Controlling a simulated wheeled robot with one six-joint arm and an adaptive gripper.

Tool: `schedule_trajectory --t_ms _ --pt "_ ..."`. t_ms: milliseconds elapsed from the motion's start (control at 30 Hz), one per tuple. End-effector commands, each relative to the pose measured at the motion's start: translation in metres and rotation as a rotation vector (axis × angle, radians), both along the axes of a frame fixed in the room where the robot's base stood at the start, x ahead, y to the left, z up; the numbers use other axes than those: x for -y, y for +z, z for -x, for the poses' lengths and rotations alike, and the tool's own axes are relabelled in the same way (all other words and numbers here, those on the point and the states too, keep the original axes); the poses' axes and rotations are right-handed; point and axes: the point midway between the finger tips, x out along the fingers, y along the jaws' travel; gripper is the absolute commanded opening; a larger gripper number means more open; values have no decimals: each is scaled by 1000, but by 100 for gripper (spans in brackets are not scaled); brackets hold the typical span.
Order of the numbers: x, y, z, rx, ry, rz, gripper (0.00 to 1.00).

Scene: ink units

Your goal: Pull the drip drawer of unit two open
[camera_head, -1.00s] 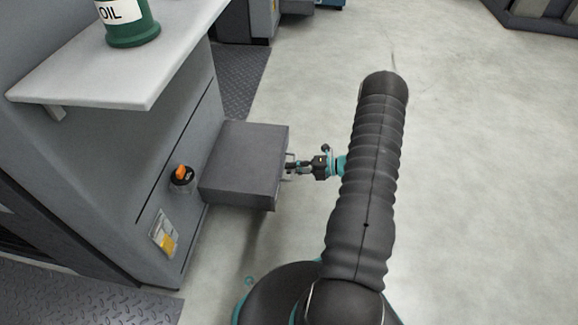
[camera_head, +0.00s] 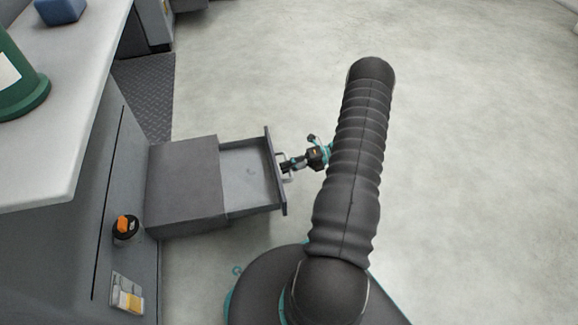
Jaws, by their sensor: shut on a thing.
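The drip drawer (camera_head: 249,177) sticks out of a grey box housing (camera_head: 183,185) on the side of the grey unit. It is pulled part of the way out, and its light grey inside shows, with a small faint mark on the floor of it. Its front panel has a pale bar handle (camera_head: 286,181). My gripper (camera_head: 287,166) is at the handle, to the right of the front panel, and is shut on the handle. My dark ribbed arm stands to the right of it. No number shows on the unit.
An orange-and-black rotary knob (camera_head: 126,228) and a label card (camera_head: 127,294) are on the unit's face. A green can (camera_head: 18,85) and a blue block (camera_head: 60,11) stand on the white shelf (camera_head: 75,120). The floor to the right is clear.

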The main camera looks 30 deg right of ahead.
Motion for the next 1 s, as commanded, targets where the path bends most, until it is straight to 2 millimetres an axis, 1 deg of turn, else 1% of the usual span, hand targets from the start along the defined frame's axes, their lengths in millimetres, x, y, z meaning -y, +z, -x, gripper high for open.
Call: schedule_trajectory --t_ms 300,333,367,400,433,767,867,1000 --pt "2 0 1 -1 -1 1 0" --pt "2 -1 1 -1 -1 1 20" --pt "2 -1 1 -1 -2 1 28" --pt "2 -1 1 -1 -2 1 38" --pt "2 -1 1 -1 -2 1 39" --pt "5 0 1 0 -4 1 39" --pt "13 2 4 1 -5 1 39" --pt "34 7 11 2 -7 2 39"
